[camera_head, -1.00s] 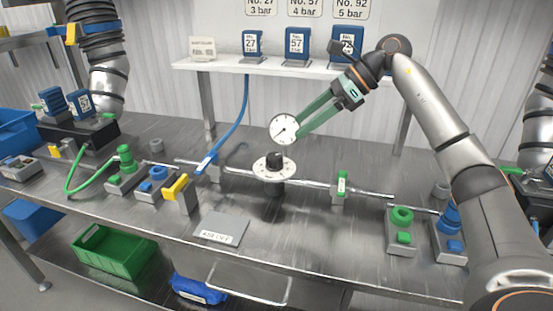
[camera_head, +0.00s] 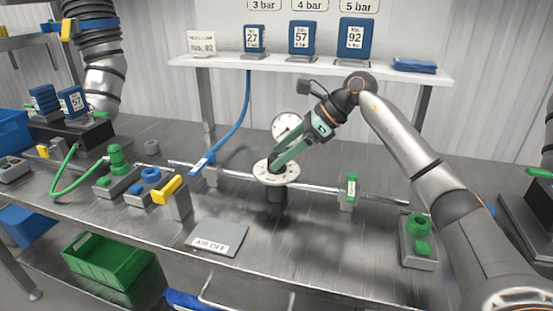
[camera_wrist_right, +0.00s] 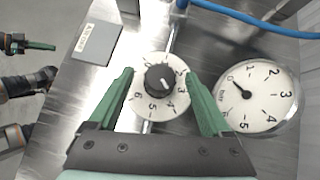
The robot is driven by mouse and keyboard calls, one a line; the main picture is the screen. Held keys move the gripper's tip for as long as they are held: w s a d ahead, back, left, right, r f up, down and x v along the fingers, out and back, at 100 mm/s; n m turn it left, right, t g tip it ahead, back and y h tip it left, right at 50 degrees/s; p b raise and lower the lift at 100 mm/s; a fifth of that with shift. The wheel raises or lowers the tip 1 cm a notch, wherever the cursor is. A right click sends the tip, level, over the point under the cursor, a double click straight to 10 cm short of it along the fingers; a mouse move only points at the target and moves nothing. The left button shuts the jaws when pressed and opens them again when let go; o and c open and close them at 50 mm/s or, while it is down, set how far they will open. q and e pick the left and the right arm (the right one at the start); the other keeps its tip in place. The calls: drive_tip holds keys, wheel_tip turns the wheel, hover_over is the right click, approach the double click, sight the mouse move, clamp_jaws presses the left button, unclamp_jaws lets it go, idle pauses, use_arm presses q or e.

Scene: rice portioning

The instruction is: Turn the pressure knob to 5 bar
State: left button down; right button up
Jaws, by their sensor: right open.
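The pressure knob (camera_wrist_right: 159,78) is black with a white mark, on a round white numbered dial (camera_wrist_right: 152,106). In the head view the dial (camera_head: 290,178) sits on the pipe, and my fingers largely hide the knob. My right gripper (camera_head: 277,163) is at the knob. In the right wrist view its green fingers (camera_wrist_right: 160,80) are open, one on each side of the knob, with gaps visible. The mark's exact setting is unclear. The pressure gauge (camera_wrist_right: 262,105) has its needle near 0. A green finger, apparently my left gripper (camera_wrist_right: 38,46), shows far left in the wrist view.
The AIR OFF plate (camera_head: 217,238) lies front left of the dial. A yellow-handled valve (camera_head: 167,189) and blue hose (camera_head: 240,112) are left. A green clamp (camera_head: 351,187) is right on the pipe. The shelf (camera_head: 290,65) behind holds blue cards, including No. 92, 5 bar (camera_head: 356,36).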

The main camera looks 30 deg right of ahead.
drive_tip(key=shift+x, duration=1.05)
clamp_jaws()
